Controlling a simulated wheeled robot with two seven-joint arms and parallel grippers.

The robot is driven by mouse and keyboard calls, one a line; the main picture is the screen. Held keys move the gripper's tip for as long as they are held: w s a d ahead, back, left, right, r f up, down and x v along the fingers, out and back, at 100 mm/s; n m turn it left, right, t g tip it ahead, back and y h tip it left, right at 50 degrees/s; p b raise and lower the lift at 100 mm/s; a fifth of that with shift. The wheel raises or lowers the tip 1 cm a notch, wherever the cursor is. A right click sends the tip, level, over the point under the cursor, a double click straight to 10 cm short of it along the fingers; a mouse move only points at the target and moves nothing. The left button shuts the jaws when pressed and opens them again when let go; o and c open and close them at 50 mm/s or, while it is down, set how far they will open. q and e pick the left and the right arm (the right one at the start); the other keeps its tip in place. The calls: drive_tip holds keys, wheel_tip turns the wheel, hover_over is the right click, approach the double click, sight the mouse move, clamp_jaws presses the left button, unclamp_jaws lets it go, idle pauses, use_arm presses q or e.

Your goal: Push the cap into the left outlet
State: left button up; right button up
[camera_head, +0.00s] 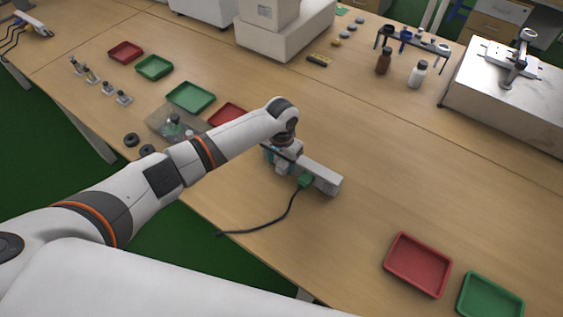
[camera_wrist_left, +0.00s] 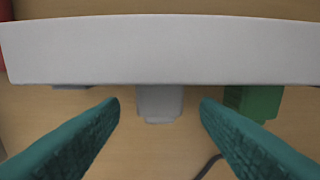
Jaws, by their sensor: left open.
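A pale grey outlet strip (camera_head: 322,178) lies on the table; it spans the top of the left wrist view (camera_wrist_left: 160,48). A grey block (camera_wrist_left: 158,101), seemingly the cap, protrudes from the strip's near side. How deep it sits I cannot tell. A green plug (camera_head: 305,181) with a black cable is at the strip to its right, also in the left wrist view (camera_wrist_left: 254,102). A flat grey piece (camera_wrist_left: 72,87) shows slightly at left. My left gripper (camera_head: 272,157) is open at the strip, its teal fingers either side of the grey block with gaps. My right gripper is out of view.
A clear box (camera_head: 165,118) and a red tray (camera_head: 228,115) are left of the strip. Another red tray (camera_head: 418,264) and a green tray (camera_head: 490,298) lie at the lower right. The cable (camera_head: 265,230) trails to the near edge.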

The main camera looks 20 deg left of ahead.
use_arm(q)
wheel_tip(320, 180, up, 11)
drive_tip(key=b, duration=0.1)
drive_tip(key=s+d+f+h, duration=0.1)
drive_tip(key=s+d+f, duration=0.15)
drive_tip(key=s, duration=0.25)
drive_tip(key=s+d+f+m+t+h, duration=0.1)
drive_tip(key=s+f, duration=0.2)
drive_tip(key=s, duration=0.1)
drive_tip(key=s+d+f+h, duration=0.1)
drive_tip(key=s+f, duration=0.1)
drive_tip(key=s, duration=0.3)
drive_tip(key=s+a+r+n+t+y, duration=0.1)
drive_tip(key=s+a, duration=0.5)
drive_tip(key=s, duration=0.2)
drive_tip(key=s+a+n+t+y, duration=0.2)
drive_tip(key=s+a, duration=0.3)
drive_tip(key=s, duration=0.3)
wheel_tip(320, 180, down, 24)
drive_tip(key=g, duration=0.2)
drive_tip(key=s+a+f+g, duration=0.1)
drive_tip(key=s+a+f, duration=0.2)
drive_tip(key=s+f, duration=1.4)
drive_tip(key=shift+s+f+m, duration=0.15)
drive_tip(key=shift+f+m, duration=0.15)
drive_tip(key=shift+f, duration=0.05)
